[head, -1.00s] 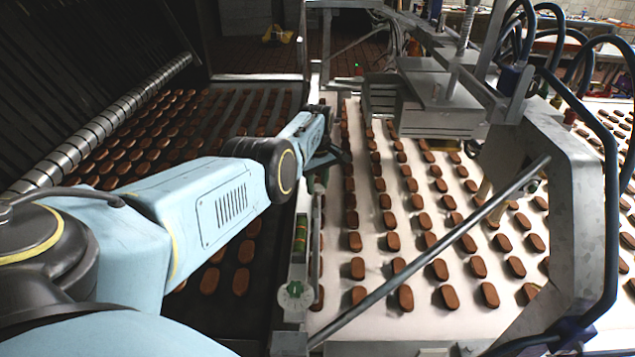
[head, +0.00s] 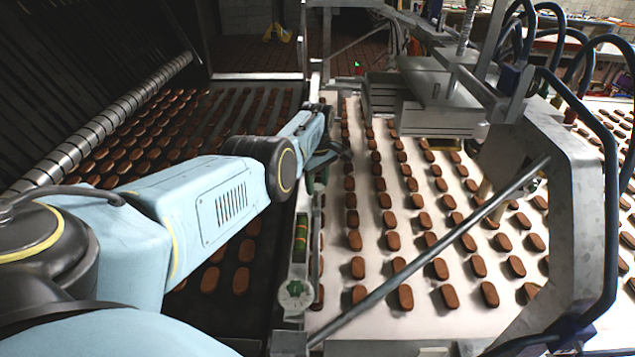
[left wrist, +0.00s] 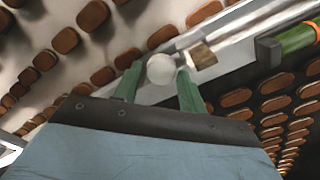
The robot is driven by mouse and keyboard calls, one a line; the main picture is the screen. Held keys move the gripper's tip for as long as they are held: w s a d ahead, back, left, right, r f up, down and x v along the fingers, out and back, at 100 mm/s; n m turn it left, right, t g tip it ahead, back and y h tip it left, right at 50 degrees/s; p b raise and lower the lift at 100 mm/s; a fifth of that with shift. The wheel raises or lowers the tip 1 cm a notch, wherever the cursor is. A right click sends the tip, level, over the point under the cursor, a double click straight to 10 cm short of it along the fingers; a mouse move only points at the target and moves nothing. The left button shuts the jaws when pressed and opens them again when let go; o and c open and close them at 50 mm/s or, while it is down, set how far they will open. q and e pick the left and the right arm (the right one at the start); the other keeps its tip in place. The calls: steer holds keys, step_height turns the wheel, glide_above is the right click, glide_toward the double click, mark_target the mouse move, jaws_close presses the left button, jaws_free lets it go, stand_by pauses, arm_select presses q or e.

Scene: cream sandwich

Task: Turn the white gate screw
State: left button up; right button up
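The white gate screw (left wrist: 161,68) shows in the left wrist view as a pale round knob at the end of a metal rod. My left gripper (left wrist: 160,76) has one green finger on each side of it. The fingers are close to the knob, but I cannot tell whether both touch it. In the head view my left gripper (head: 330,158) is at the far end of the rail between the two belts, and the knob is hidden there. My right gripper is in neither view.
A rail with a green level (head: 300,232) and a white dial (head: 296,294) runs between the dark belt and the white belt (head: 440,325). Brown biscuits lie in rows on both. A slanted metal bar (head: 430,252) and a grey machine frame (head: 590,230) stand at the right.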

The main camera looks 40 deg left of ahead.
mark_target(318, 186)
arm_select(q)
steer(key=shift+o, duration=1.1)
steer(key=shift+r, duration=0.1)
step_height(318, 186, up, 6)
steer(key=p, duration=0.3)
steer(key=shift+f, duration=0.2)
step_height(318, 186, up, 8)
steer(key=shift+f, duration=0.2)
